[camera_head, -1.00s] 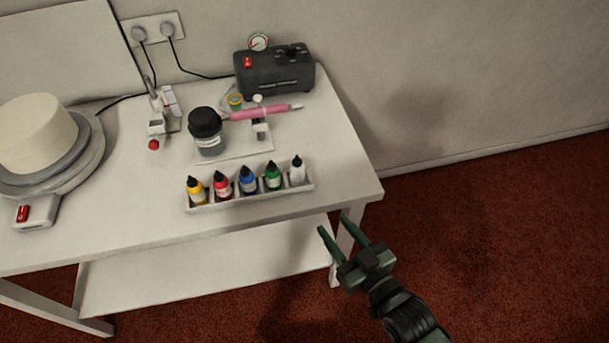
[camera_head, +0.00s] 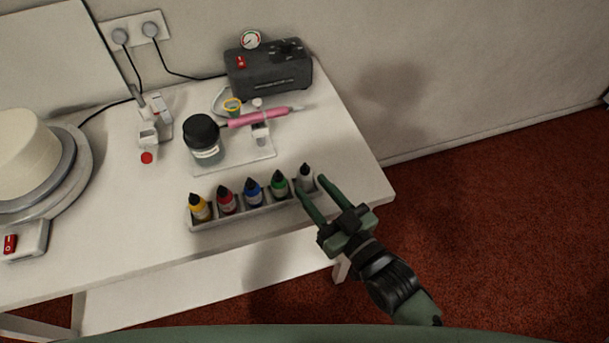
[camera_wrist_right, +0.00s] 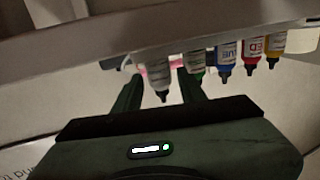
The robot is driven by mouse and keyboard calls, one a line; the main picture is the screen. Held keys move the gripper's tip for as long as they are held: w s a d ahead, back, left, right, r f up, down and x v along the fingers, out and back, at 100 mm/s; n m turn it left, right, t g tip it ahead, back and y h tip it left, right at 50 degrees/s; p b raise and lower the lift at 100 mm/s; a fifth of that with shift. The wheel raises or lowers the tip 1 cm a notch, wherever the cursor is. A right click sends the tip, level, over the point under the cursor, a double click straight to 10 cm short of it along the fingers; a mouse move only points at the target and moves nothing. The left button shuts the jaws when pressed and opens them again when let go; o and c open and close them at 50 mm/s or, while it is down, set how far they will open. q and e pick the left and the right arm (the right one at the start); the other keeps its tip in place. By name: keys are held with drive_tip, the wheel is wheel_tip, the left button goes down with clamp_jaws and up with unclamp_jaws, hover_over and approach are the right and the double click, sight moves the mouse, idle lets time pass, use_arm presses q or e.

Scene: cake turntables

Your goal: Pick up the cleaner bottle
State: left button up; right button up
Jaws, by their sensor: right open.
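The cleaner bottle (camera_head: 306,174), white with a dark pointed cap, stands upright at the right end of a bottle tray (camera_head: 256,217) on the table. My right gripper (camera_head: 310,184) is open at this end of the tray, its two fingertips near the bottle's left and right sides. In the right wrist view, which shows the scene upside down, the bottle (camera_wrist_right: 157,75) appears between the two fingers (camera_wrist_right: 157,82). I cannot tell whether the fingers touch it. My left gripper is not in view.
Green (camera_head: 279,184), blue (camera_head: 253,192), red (camera_head: 226,200) and yellow (camera_head: 200,208) bottles fill the rest of the tray. A dark-lidded jar (camera_head: 203,138) and a pink airbrush (camera_head: 258,117) stand behind it. A black compressor (camera_head: 270,73) is at the back. Carpet lies right of the table.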

sight(309, 182)
drive_tip(key=x, duration=0.4)
drive_tip(key=shift+w, duration=0.2)
drive_tip(key=c, duration=0.6)
drive_tip(key=shift+c, duration=0.2)
drive_tip(key=shift+r, duration=0.1)
wheel_tip(309, 182, up, 20)
drive_tip(key=p, duration=0.2)
drive_tip(key=shift+p, duration=0.4)
